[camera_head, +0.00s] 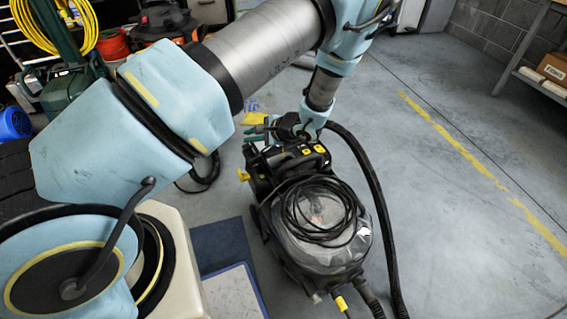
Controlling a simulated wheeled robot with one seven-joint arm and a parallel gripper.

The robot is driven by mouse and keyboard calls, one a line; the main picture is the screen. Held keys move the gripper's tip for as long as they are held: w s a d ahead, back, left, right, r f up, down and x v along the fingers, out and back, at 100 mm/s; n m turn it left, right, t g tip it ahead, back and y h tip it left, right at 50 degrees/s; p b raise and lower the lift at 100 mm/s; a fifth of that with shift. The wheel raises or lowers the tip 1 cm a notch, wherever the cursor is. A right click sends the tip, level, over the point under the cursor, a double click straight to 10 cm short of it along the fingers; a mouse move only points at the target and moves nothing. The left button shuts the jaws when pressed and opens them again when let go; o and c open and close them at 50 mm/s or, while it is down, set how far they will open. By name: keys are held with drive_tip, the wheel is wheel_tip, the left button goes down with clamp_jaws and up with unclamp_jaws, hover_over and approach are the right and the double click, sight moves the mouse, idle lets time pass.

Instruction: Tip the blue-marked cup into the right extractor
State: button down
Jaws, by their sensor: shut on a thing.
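A black and yellow extractor (318,215) with a clear domed lid stands on the floor right of centre, a black cable coiled on the lid. I cannot tell if it is the right one; no second extractor like it shows. My gripper (272,131) is at the far side of the extractor, over its back end, small and partly hidden by dark parts. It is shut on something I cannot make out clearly. A small teal-green part shows at its left side. I cannot identify the blue-marked cup; no blue mark is clear there.
My arm crosses the upper left and hides much behind it. A black hose (377,215) curves down the extractor's right side. A blue mat (224,243) lies left of it. Shelving (520,75) stands at the right. Grey floor (455,225) with a yellow line is clear.

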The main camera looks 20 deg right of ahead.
drive_tip(key=shift+s+d+r+t+y+b, duration=0.3)
drive_tip(key=shift+d+r+t+y+b, duration=0.15)
drive_tip(key=shift+t+y, duration=0.15)
idle(0.7)
drive_tip(key=shift+f+t+y+b, duration=0.3)
drive_tip(key=shift+t+y+b, duration=0.2)
drive_tip(key=shift+b, duration=0.45)
